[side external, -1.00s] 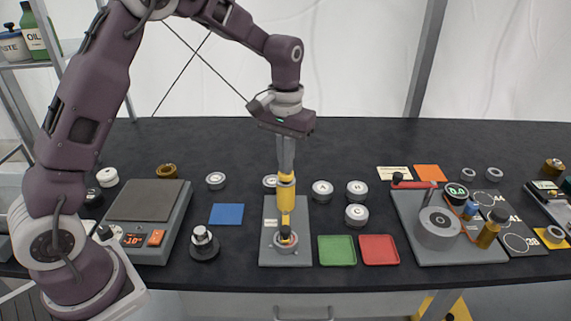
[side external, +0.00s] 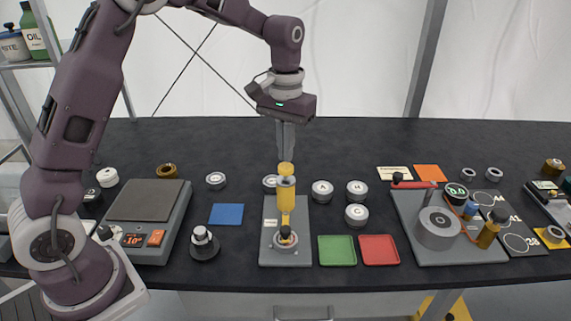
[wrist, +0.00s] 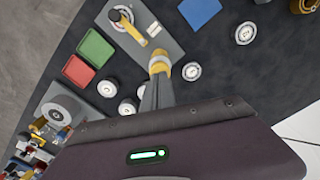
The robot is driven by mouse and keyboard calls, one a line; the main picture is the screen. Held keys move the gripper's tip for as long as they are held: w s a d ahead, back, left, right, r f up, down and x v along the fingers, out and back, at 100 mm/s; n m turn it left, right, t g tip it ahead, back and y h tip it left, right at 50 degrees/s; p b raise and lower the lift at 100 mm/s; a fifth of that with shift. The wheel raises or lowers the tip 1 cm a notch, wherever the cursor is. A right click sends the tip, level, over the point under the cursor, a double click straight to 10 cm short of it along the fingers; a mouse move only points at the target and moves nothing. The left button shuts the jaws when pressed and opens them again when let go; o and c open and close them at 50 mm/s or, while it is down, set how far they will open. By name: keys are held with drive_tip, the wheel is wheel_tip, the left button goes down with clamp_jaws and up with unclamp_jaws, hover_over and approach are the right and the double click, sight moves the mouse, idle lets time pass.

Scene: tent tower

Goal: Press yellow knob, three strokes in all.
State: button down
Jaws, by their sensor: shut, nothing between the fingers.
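The yellow knob (side external: 286,168) tops a yellow upright pump body (side external: 285,195) on a grey base plate (side external: 270,255). The knob stands raised, with a narrow neck showing below it. My gripper (side external: 286,154) is shut and empty, pointing straight down just above the knob. I cannot tell whether a small gap separates its tips from the knob. In the wrist view the gripper (wrist: 157,82) partly covers the yellow knob (wrist: 160,64). A round holder (side external: 286,243) with a dark-topped piece stands at the plate's front end.
Green (side external: 337,250) and red (side external: 379,249) trays lie right of the plate, and a blue pad (side external: 227,214) lies left. Several white-topped round pieces (side external: 322,191) stand close to the right. A scale (side external: 146,215) is at left; a grey fixture with a red lever (side external: 415,184) is at right.

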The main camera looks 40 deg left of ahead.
sight(286, 166)
idle(1.5)
idle(0.3)
drive_tip(key=shift+f, duration=1.75)
drive_tip(key=shift+r, duration=1.75)
wheel_tip(286, 166, up, 6)
